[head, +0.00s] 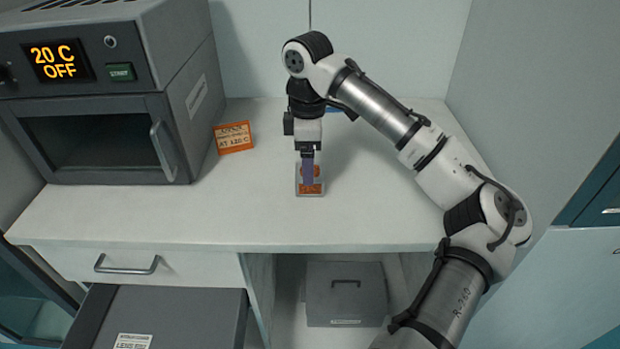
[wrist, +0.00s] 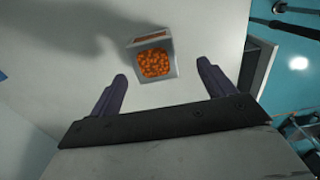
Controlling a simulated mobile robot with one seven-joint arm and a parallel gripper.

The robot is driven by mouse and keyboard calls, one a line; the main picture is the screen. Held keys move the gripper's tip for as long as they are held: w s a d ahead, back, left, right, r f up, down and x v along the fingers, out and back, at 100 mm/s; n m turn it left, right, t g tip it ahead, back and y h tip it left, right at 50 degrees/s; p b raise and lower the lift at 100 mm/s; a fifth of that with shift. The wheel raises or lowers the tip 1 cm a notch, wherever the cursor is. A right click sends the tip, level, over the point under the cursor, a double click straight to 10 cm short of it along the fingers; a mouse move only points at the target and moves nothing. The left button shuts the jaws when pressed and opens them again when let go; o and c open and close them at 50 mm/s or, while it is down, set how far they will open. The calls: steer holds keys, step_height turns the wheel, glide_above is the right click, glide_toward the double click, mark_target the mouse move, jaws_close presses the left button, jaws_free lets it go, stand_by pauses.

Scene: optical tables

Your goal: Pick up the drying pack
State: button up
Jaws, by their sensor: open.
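The drying pack (head: 310,189) is a small pale container with orange beads showing. It stands on the white bench top below my gripper (head: 308,172), which partly hides it in the head view. In the wrist view the pack (wrist: 155,63) lies just beyond the fingertips, roughly midway between them. My gripper (wrist: 163,82) is open, its two dark purple fingers apart with nothing between them. I cannot tell how high the fingertips are above the pack.
A grey oven (head: 107,90) reading "20 C OFF" stands at the left. An orange sign (head: 233,138) stands beside it. The white bench top (head: 390,225) is clear around the pack.

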mark_target(317, 190)
steer(key=shift+w+d+f+p, duration=0.1)
steer(key=shift+f+p, duration=0.1)
steer(key=shift+f, duration=0.8)
steer(key=shift+w+d+f+p, duration=0.1)
steer(key=shift+w+f+p, duration=0.05)
steer(key=shift+f, duration=0.8)
steer(key=shift+w+f+p, duration=0.1)
steer(key=shift+f+p, duration=0.1)
steer(key=shift+f, duration=0.8)
steer(key=c, duration=1.2)
